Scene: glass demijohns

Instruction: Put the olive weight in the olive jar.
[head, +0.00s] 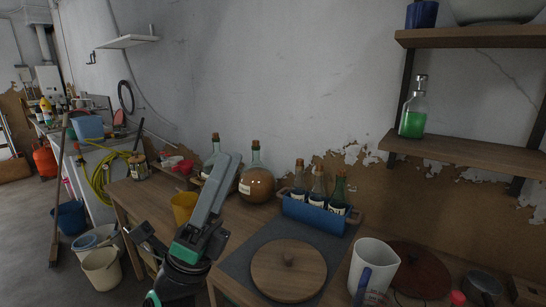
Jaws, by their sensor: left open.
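I cannot pick out anything that is plainly an olive jar. A round wooden disc with a small knob (289,273) lies on a dark grey mat (238,264) at the front middle of the bench; I cannot tell whether it is the olive weight. My left gripper (148,241) is at the lower left, beside my grey arm link and well left of the disc. It is open, and nothing shows between its jaws. My right gripper is out of view.
A corked demijohn (257,184) with brown contents stands behind the mat. A blue crate (314,217) holds corked bottles. A white jug (372,265) and a reddish-brown disc (420,270) are right of the mat. A yellow pot (183,207) is near my arm.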

